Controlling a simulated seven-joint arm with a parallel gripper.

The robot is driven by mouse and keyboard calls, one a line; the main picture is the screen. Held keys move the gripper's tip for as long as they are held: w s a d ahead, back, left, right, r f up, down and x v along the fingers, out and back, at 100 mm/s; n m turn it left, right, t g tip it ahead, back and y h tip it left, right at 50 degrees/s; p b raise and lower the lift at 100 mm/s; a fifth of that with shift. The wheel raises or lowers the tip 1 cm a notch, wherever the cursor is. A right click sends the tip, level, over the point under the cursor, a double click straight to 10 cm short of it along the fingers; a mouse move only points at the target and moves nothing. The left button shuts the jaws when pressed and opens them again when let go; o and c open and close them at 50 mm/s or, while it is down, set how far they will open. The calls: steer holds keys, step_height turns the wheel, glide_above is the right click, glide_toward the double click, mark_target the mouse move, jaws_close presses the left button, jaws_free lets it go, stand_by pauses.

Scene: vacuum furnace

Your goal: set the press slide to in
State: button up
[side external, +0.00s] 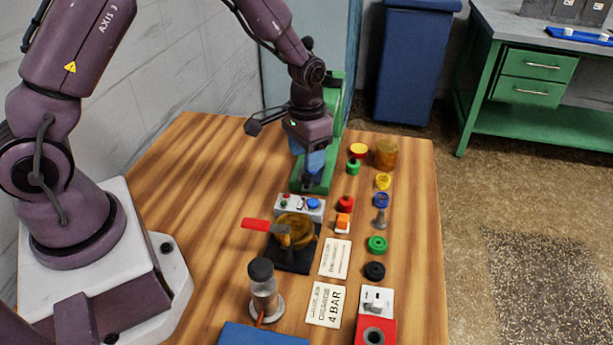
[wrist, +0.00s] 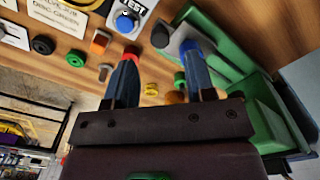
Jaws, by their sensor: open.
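A green press frame (side external: 325,180) stands at the back of the wooden table, left of the row of coloured rings; it also fills the right of the wrist view (wrist: 262,110). In the wrist view a grey piece with a dark round knob (wrist: 160,37), which looks like the press slide's handle, shows between my fingertips in the picture. My gripper (side external: 314,172) points down at the press, open, with blue fingers; it also shows in the wrist view (wrist: 160,50). I cannot tell whether a finger touches the knob. The slide is hidden behind my gripper in the side view.
In front are a control box with a blue button (side external: 313,204) and a valve with a red lever (side external: 258,224). Coloured rings and an amber cylinder (side external: 386,153) line the right. The table's right edge strip is clear.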

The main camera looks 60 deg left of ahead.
mark_target(307, 176)
step_height(307, 176, down, 6)
steer(key=shift+f, duration=0.25)
